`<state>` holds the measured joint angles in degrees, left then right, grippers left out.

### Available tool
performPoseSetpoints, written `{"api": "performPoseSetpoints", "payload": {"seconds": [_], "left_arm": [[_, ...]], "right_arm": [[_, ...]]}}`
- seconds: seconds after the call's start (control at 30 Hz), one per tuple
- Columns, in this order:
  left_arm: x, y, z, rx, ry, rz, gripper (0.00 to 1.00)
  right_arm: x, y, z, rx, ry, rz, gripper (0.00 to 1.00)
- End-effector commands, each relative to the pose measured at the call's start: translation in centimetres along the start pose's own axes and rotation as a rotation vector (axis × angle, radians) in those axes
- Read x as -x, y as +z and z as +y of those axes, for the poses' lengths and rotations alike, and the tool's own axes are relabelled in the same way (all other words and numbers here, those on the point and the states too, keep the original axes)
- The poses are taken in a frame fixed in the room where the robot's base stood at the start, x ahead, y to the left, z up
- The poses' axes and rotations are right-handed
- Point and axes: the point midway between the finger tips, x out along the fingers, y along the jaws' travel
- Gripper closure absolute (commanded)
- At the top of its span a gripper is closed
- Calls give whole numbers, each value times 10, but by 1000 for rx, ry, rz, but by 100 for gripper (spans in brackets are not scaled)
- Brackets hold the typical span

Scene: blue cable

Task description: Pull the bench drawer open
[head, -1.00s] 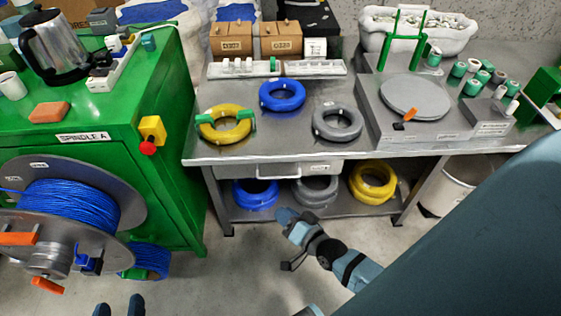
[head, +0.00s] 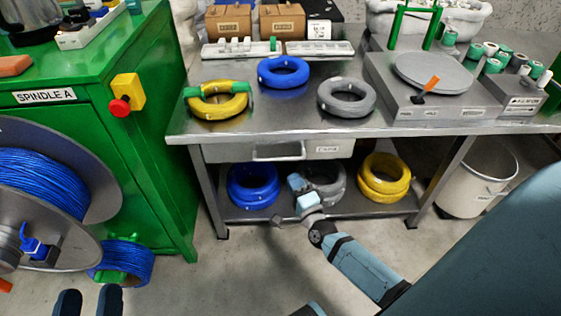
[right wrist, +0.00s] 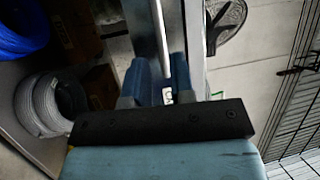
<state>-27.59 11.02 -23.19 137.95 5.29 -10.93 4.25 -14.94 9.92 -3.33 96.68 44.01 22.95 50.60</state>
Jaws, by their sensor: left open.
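The bench drawer (head: 320,150) sits under the bench top, its front level with the bench frame and closed. Its pale bar handle (head: 278,152) is on the front. My right gripper (head: 297,183) is just below and in front of the handle, overlapping the lower shelf in the picture. In the right wrist view, a pale bar (right wrist: 160,30) runs towards the gap between my two blue right fingers (right wrist: 160,78), which look apart; contact cannot be told. My left gripper (head: 89,301) is open and empty at the lower left, far from the drawer.
The steel bench (head: 280,125) carries cable coils. More coils, blue (head: 252,186), grey and yellow (head: 384,178), lie on its lower shelf. A green cabinet (head: 150,165) with a cable reel stands left. A white bin (head: 475,182) stands right.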

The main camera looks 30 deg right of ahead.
Motion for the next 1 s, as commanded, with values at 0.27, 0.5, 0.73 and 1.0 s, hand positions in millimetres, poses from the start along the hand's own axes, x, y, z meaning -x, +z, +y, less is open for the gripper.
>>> {"api": "performPoseSetpoints", "payload": {"seconds": [0.27, 0.5, 0.73, 1.0], "left_arm": [[-1, -6, 6, 13, 30, 58, 37], [-2, 1, 6, 19, 32, 32, 37], [-2, 2, 6, 19, 32, 25, 37], [-2, 1, 5, 17, 32, 27, 37]], "right_arm": [[-59, 0, 2, 2, -2, 0, 77], [-86, 0, 1, 3, 1, 0, 77], [-92, 0, 0, 3, 1, -1, 77], [-91, 0, 0, 3, 1, -1, 100]]}}
